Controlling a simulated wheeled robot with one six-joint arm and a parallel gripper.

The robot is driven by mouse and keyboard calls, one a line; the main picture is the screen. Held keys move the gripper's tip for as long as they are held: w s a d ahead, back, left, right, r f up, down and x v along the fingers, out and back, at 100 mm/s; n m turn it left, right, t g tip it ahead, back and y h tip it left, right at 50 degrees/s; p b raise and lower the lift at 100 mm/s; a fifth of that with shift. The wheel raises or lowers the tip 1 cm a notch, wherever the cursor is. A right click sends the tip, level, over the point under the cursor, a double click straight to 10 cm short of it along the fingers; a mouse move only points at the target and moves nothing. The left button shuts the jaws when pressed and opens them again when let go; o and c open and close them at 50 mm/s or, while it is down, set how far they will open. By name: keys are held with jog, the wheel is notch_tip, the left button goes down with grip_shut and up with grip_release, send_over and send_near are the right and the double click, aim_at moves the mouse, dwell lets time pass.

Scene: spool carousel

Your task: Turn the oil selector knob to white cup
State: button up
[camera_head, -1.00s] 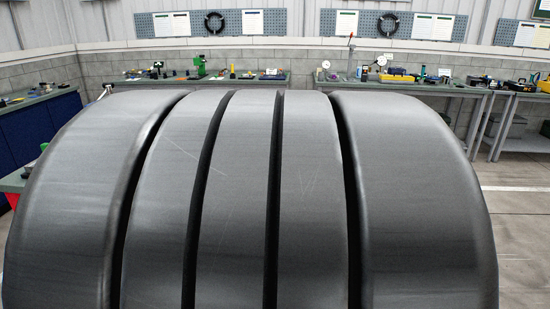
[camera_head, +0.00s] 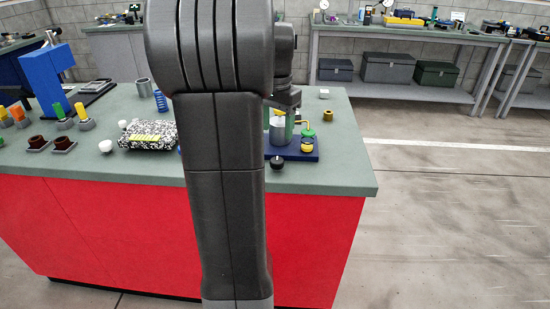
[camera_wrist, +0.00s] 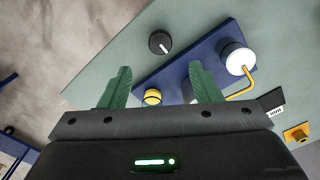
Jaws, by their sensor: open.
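A round black knob (camera_wrist: 157,40) with a white pointer line is on the green bench top, beside the blue base; its line points down and right in the wrist view. It also shows at the bench front in the head view (camera_head: 277,163). My gripper (camera_wrist: 160,82) is open and empty, its green fingers apart above the blue base (camera_wrist: 180,68), with the knob ahead of them. A white-topped cylinder (camera_wrist: 236,57) and a yellow-topped part (camera_wrist: 152,97) are on the base. Small white cup-like things (camera_head: 106,146) stand further left. My arm hides part of the bench.
The bench (camera_head: 340,170) has a red front. A speckled black-and-white block (camera_head: 148,135), a blue spring (camera_head: 160,101) and a blue stand (camera_head: 46,70) are left of my arm. A brass piece (camera_head: 328,116) lies right of the base. The floor at right is clear.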

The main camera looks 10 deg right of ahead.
aim_at(277, 160)
notch_tip(277, 160, down, 11)
jog(key=shift+f+b, duration=0.1)
jog(key=shift+b, duration=0.45)
jog(key=c, duration=1)
jog(key=shift+o, duration=0.2)
jog(key=shift+n+p, duration=0.3)
jog(key=shift+n, duration=0.1)
jog(key=n+p, duration=0.1)
jog(key=n, duration=0.1)
jog(key=shift+n, duration=0.4)
jog(key=n+p, duration=0.2)
jog(key=n, duration=0.3)
jog(key=shift+n, duration=0.3)
